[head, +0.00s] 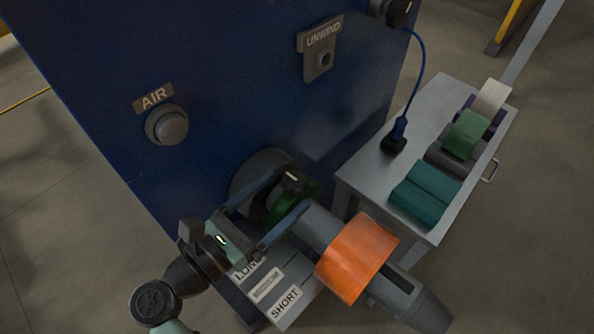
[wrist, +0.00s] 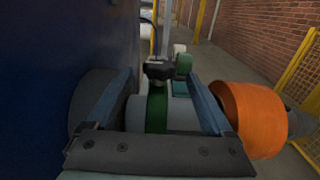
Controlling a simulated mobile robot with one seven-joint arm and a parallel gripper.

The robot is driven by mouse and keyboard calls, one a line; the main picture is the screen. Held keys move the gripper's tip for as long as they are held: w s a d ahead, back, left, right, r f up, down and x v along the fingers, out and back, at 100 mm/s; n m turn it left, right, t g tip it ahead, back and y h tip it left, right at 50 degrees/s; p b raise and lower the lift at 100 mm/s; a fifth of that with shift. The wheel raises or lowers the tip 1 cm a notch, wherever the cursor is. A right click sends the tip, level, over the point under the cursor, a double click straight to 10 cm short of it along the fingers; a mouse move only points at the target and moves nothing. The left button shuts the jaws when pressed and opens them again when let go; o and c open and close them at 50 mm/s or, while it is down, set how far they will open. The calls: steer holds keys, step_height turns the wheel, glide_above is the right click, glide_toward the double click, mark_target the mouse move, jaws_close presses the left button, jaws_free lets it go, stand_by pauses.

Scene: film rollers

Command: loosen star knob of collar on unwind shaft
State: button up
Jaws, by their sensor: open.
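The unwind shaft (head: 321,226) sticks out from the blue cabinet, with a grey core. Near its cabinet end sits a green collar (head: 310,195) with a dark star knob (head: 292,176) on top. In the wrist view the green collar (wrist: 157,112) is a band between my fingers, and the star knob (wrist: 159,70) stands at about fingertip height, centred between them. My gripper (head: 293,192) is open, its two fingers spread along the shaft on either side of the collar. No finger visibly touches the knob. The wrist view also shows my gripper (wrist: 158,79) empty.
An orange roll (head: 357,257) sits on the shaft just outside my outer finger. A dark round flange (head: 250,172) is close to my inner finger. A label plate (head: 282,300) marked LONG and SHORT lies below. A metal cart (head: 365,182) with several rolls stands right.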

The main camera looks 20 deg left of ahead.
mark_target(298, 194)
steer(key=shift+p+x, duration=0.4)
steer(key=shift+x, duration=1.9)
steer(key=shift+c, duration=0.2)
jaws_close()
steer(key=c, duration=1.3)
jaws_free()
steer(key=shift+y, duration=0.3)
steer(key=shift+n+t+y+p, duration=0.3)
steer(key=shift+n+y+p, duration=0.2)
steer(key=shift+n+y, duration=0.55)
steer(key=n+y+p, duration=0.1)
steer(key=n+y, duration=0.1)
steer(key=y, duration=0.1)
steer(key=n+y+p, duration=0.1)
steer(key=n+y, duration=0.1)
steer(key=y, duration=0.1)
steer(key=shift+r+y+p, duration=0.15)
steer(key=shift+y+p, duration=0.15)
steer(key=shift+y, duration=0.05)
steer(key=shift+a+n+g+y+p, duration=0.1)
steer(key=shift+n+g+y+p, duration=0.55)
steer(key=shift+n+y, duration=0.7)
steer(key=shift+a+n+g+y+p, duration=0.1)
steer(key=shift+n+g+y+p, duration=0.6)
steer(key=shift+y, duration=1.15)
steer(key=shift+n, duration=0.3)
